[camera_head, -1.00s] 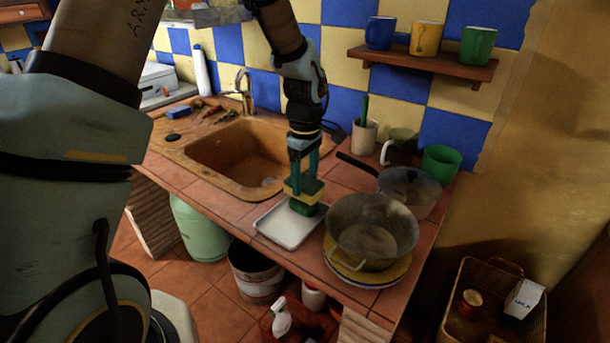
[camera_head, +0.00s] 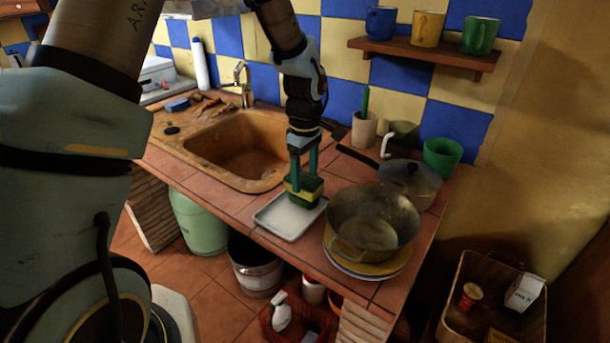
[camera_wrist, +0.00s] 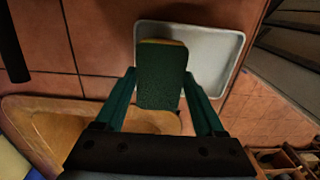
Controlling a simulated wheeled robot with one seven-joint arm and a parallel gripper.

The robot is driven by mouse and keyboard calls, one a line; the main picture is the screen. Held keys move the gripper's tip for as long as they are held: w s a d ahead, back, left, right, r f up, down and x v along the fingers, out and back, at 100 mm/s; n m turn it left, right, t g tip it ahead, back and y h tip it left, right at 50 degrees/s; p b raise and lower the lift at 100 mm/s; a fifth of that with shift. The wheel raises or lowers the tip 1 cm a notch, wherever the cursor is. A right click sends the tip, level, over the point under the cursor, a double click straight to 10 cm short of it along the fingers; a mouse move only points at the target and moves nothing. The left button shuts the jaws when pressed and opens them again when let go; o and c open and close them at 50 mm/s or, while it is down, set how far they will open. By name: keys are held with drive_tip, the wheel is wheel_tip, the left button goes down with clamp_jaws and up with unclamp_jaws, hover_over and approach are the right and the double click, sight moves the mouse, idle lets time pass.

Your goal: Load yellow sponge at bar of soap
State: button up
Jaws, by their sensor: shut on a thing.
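The yellow sponge (camera_head: 296,195) has a dark green pad that faces up. My gripper (camera_head: 303,180) is shut on it, with its fingers pointing down at the sponge's sides. The wrist view shows the green pad (camera_wrist: 162,75) between the fingers, with a thin yellow edge at its far end. The sponge is over the inner right part of a white tray (camera_head: 288,221). A dark green block, which looks like the bar of soap (camera_head: 306,203), shows just below the sponge on the tray. It is mostly hidden, and I cannot tell whether the two touch.
A large metal pot (camera_head: 372,222) on stacked plates stands close on the right of the tray. A lidded pan (camera_head: 410,183) is behind it. The sink (camera_head: 237,150) lies to the left. The counter's front edge is close to the tray.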

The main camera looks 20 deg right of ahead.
sight(305, 179)
drive_tip(key=shift+f+b, duration=0.4)
drive_tip(key=shift+f, duration=0.2)
idle(1.1)
drive_tip(key=shift+r, duration=0.15)
drive_tip(key=shift+r+p, duration=2.45)
drive_tip(key=shift+r, duration=1)
